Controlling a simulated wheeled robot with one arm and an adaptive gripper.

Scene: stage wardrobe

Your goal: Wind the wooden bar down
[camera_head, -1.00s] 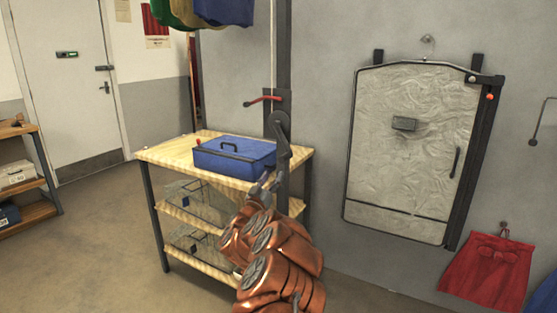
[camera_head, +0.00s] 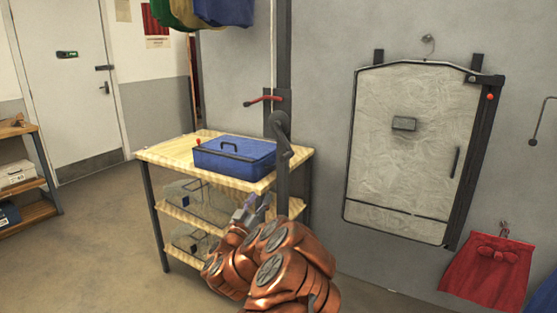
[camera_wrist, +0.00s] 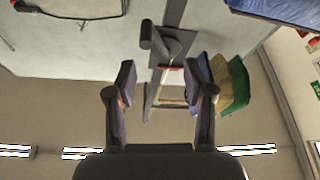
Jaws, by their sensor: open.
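A dark crank (camera_head: 279,128) is fixed on a dark upright post at the wall, its arm pointing down. A red lever (camera_head: 264,99) sits just above it. The crank also shows in the wrist view (camera_wrist: 160,42), beyond my fingertips. My gripper (camera_head: 251,203) is open and empty, below and left of the crank, apart from it. In the wrist view my gripper's fingers (camera_wrist: 165,78) stand wide apart. Green, yellow and blue garments (camera_head: 205,12) hang at the top of the head view; the wooden bar cannot be clearly made out.
A wooden shelf table (camera_head: 165,153) stands left of the post, with a blue case (camera_head: 236,158) on top and clear bins below.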

